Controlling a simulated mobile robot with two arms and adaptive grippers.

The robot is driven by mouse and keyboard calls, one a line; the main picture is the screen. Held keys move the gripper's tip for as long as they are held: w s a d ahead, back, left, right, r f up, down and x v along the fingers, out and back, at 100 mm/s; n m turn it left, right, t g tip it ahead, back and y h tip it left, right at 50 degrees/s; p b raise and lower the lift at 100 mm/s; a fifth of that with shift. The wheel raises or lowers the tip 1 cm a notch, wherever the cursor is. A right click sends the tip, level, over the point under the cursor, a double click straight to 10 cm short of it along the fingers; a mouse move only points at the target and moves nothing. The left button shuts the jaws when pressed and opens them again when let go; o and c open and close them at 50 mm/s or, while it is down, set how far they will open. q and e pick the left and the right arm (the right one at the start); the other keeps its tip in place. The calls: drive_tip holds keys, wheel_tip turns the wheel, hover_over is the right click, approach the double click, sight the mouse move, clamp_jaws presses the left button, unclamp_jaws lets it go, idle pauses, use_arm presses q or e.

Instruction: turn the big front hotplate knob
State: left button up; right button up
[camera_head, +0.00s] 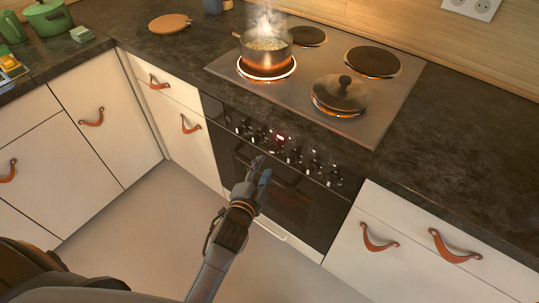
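A row of several dark knobs with light markings (315,164) runs along the black oven front below the counter edge, around a small red-lit display (280,138). I cannot tell which knob belongs to the big front hotplate. My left gripper (260,163) is just in front of and below the middle of this row, its fingers pointing up towards it. Whether it touches a knob, and whether its fingers are open or shut, does not show clearly. The hob (312,108) carries a steaming pot (263,47) on the left front plate, which glows orange. My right gripper is not in view.
A lidded pan (340,94) sits on the right front plate, which also glows at its edge. The rear plates (372,62) are bare. White drawers with leather pulls (455,246) flank the oven. The floor (135,215) at left is clear.

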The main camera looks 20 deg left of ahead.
sight(271, 152)
use_arm(q)
drive_tip(key=w, duration=0.3)
drive_tip(key=w+f, duration=0.1)
drive_tip(key=w, duration=0.2)
drive_tip(key=shift+w+f, duration=0.15)
drive_tip(key=shift+w, duration=0.15)
clamp_jaws()
